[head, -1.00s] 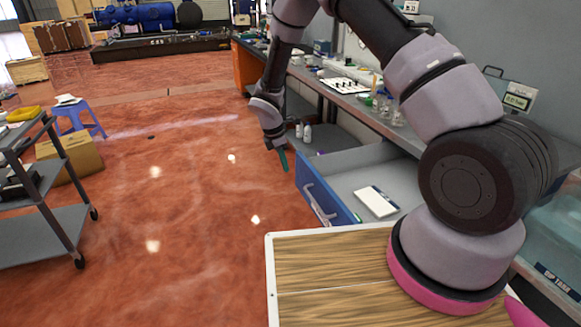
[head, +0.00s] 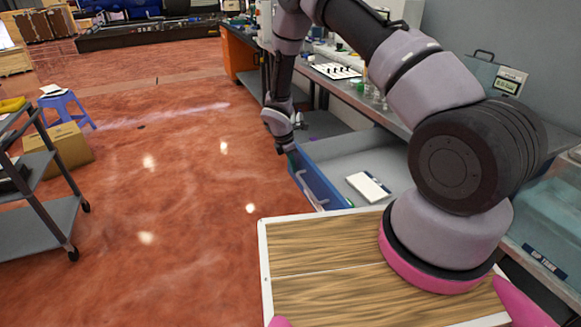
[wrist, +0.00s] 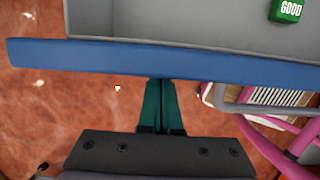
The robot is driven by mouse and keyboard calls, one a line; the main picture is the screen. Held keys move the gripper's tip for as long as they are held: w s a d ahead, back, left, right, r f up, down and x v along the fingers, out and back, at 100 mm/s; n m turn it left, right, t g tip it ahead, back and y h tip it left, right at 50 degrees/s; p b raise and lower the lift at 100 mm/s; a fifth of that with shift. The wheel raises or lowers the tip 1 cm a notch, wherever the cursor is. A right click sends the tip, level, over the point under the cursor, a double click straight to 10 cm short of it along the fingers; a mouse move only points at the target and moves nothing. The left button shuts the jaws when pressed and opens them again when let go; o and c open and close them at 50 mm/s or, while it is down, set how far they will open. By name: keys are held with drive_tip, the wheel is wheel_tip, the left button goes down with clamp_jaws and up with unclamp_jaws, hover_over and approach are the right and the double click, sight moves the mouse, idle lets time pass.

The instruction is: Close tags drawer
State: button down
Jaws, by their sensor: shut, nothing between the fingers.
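The tags drawer (head: 318,184) has a blue front and a grey inside, and stands pulled out below the workbench. A white card or box (head: 368,187) lies in it. In the wrist view the drawer's blue front (wrist: 180,62) runs across the picture, with a green block marked GOOD (wrist: 287,10) inside the drawer. My gripper (head: 292,158) is at the far end of the blue front, on its outer side. In the wrist view my gripper's green fingers (wrist: 161,84) are together and empty, their tips at the lower edge of the front. I cannot tell whether they touch it.
A workbench (head: 350,95) with small items runs along the wall. My wooden-topped base (head: 320,260) is close to the drawer's near end. A grey cart (head: 45,180), a cardboard box (head: 62,150) and a blue stool (head: 66,108) stand at left. The red floor between is clear.

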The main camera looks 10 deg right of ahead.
drive_tip(key=w+d, duration=0.3)
drive_tip(key=d, duration=1)
drive_tip(key=w+d, duration=0.4)
drive_tip(key=d, duration=0.9)
drive_tip(key=w+d, duration=0.3)
drive_tip(key=d, duration=1)
drive_tip(key=shift+w+d, duration=0.15)
drive_tip(key=shift+w, duration=0.1)
